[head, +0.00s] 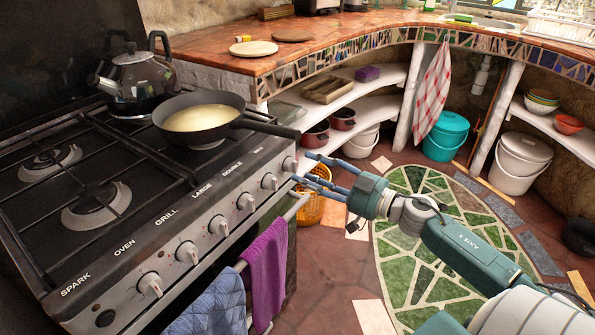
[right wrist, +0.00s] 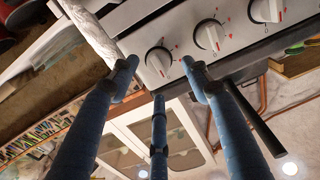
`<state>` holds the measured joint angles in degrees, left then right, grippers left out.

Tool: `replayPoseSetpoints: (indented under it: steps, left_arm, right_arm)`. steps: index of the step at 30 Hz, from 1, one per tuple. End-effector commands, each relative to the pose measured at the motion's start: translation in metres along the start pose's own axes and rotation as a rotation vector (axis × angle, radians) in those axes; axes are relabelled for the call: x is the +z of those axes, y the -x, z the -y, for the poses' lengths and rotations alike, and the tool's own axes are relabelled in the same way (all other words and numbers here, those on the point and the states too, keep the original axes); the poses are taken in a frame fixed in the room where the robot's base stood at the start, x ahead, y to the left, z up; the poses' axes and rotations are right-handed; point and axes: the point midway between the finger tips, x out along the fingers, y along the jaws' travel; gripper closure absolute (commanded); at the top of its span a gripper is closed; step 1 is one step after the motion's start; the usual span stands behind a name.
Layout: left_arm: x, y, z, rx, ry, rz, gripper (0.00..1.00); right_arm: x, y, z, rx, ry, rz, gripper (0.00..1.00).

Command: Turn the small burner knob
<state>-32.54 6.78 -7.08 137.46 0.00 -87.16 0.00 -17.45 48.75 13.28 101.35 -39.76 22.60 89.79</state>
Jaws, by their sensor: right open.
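My right gripper (head: 307,170) is open, its blue fingers spread in front of the right end of the stove's knob row. In the right wrist view its fingertips (right wrist: 159,72) stand around the end knob (right wrist: 158,60), a round white-grey knob with a red mark beside it. Whether they touch it I cannot tell. In the head view this end knob (head: 289,164) is just left of the fingers. The labels SPARK, OVEN, GRILL, LARGE and DOUBLE are readable; labels further right are unclear, so I cannot read which knob is the small one. My left gripper is not in view.
Neighbouring knobs (head: 269,181) line the front panel. A frying pan (head: 198,118) on the hob has its handle jutting over the front edge near my gripper. A kettle (head: 137,80) stands behind. Purple (head: 266,270) and blue (head: 212,305) towels hang below.

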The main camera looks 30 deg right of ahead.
Motion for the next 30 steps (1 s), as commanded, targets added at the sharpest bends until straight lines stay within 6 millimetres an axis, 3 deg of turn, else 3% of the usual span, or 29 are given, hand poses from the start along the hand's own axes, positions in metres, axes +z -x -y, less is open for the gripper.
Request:
replayPoseSetpoints:
  steps: [7,19,20,26,30]
  left_arm:
    - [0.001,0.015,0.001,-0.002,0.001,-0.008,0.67]
    - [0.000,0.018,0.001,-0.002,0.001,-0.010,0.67]
    - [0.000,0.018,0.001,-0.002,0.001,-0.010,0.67]
    - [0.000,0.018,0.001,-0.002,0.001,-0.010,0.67]
    - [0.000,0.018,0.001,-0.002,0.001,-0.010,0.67]
  right_arm:
    - [0.000,-0.032,-0.001,0.001,0.000,-0.001,0.52]
    - [0.000,-0.039,-0.001,0.002,-0.001,0.001,0.52]
    - [0.000,-0.039,-0.001,0.002,-0.001,0.001,0.54]
    - [0.000,-0.039,0.000,0.001,-0.001,0.000,0.94]
    - [-0.001,-0.039,0.000,0.001,0.000,-0.001,0.97]
